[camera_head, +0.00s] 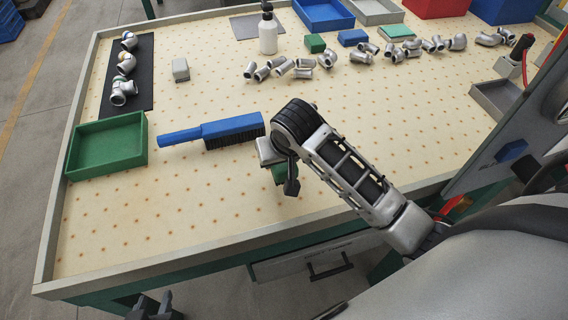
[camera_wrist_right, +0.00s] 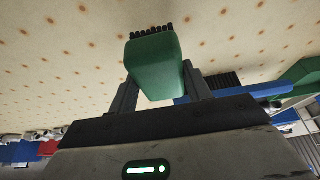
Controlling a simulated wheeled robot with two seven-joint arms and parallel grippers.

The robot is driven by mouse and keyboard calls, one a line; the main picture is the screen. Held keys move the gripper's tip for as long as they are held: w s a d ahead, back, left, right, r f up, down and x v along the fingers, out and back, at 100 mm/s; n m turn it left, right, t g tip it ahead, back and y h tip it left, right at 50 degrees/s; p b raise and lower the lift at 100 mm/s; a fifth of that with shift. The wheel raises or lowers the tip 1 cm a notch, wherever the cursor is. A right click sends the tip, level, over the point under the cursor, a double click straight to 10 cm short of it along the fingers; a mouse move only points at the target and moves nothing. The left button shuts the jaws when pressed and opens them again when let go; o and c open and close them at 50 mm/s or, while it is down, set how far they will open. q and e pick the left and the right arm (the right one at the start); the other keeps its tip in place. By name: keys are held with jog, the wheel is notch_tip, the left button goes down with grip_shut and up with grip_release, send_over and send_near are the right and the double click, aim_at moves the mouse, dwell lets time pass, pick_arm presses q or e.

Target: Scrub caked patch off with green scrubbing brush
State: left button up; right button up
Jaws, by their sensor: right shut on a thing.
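The green scrubbing brush (camera_wrist_right: 155,68) is between the two fingers of my right gripper (camera_wrist_right: 152,92), its dark bristles showing at the far end. In the head view a small part of the green brush (camera_head: 279,174) shows under my right wrist, above the pale spotted table. My right gripper is shut on it; in the head view the wrist mostly hides the fingers. My left gripper (camera_head: 153,307) is at the bottom left, below the table's front edge, empty, its dark fingers apart. I cannot make out a caked patch in either view.
A blue brush (camera_head: 233,132) lies left of my right wrist, near an empty green tray (camera_head: 107,146). Metal fittings sit on a black mat (camera_head: 128,72) and in a row at the back. A white bottle (camera_head: 267,32) stands behind. The front left table is clear.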

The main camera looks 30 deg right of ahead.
jog(key=shift+r, duration=2.1)
